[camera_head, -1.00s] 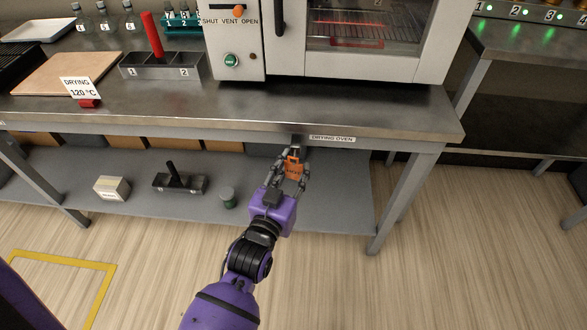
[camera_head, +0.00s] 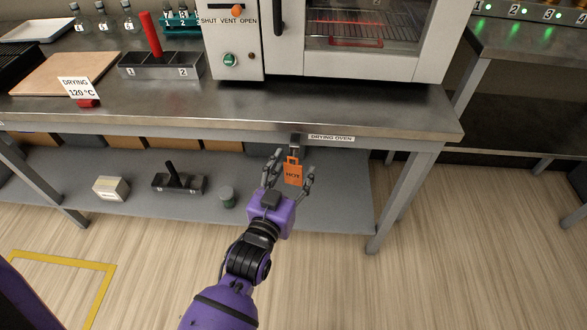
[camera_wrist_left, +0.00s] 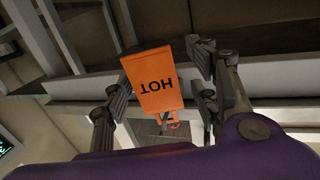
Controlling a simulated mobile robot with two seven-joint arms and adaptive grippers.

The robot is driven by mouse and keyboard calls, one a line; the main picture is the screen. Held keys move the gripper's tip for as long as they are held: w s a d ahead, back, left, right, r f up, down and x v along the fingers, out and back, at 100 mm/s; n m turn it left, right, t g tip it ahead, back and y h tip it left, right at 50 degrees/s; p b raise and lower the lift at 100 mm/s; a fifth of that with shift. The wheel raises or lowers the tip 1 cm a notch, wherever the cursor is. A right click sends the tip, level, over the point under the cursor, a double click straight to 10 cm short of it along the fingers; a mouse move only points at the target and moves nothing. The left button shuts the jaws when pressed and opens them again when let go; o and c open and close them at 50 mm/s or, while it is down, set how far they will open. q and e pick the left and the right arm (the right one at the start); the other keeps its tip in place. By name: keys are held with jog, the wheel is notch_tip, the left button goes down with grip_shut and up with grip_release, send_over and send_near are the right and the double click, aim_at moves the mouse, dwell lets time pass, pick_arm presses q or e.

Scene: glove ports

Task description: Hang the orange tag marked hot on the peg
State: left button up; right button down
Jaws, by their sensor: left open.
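The orange tag marked HOT (camera_head: 293,174) hangs upright by its loop from the dark peg (camera_head: 296,143) on the table's front edge, next to the DRYING OVEN label (camera_head: 331,138). My left gripper (camera_head: 289,168) is open, with its fingers on either side of the tag and apart from it. In the left wrist view the tag (camera_wrist_left: 156,80) appears upside down between the spread fingers (camera_wrist_left: 160,82). The exact seating of the loop on the peg is too small to tell. My right gripper is not in view.
The oven (camera_head: 340,40) stands on the steel table (camera_head: 330,110). The lower shelf (camera_head: 345,195) holds a white box (camera_head: 111,188), a dark holder (camera_head: 180,182) and a small green-and-grey jar (camera_head: 227,197). A table leg (camera_head: 400,205) stands to the right. The floor in front is clear.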

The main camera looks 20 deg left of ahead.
pick_arm(q)
jog(key=s, duration=1.2)
jog(key=s+f+g, duration=0.6)
jog(key=s+f, duration=0.5)
jog(key=f, duration=0.3)
jog(key=s+a+f+g, duration=0.2)
jog(key=s+f+g, duration=0.15)
jog(key=s, duration=0.85)
jog(key=s+a+f+g, duration=0.15)
jog(key=s+f, duration=0.25)
jog(key=s, duration=0.7)
jog(key=w+r+t+p, duration=0.1)
jog(key=w+r+p, duration=0.3)
jog(key=r+p, duration=0.7)
jog(key=w+d+r+t+p, duration=0.1)
jog(key=w+r+p, duration=0.4)
jog(key=r+p, duration=0.6)
jog(key=shift+r+p, duration=0.3)
jog(key=shift+p, duration=0.7)
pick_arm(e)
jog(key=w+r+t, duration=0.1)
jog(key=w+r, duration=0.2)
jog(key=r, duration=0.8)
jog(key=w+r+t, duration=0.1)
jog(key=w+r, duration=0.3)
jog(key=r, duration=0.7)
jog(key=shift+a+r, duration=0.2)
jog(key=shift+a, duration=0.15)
pick_arm(q)
jog(key=shift+d, duration=0.1)
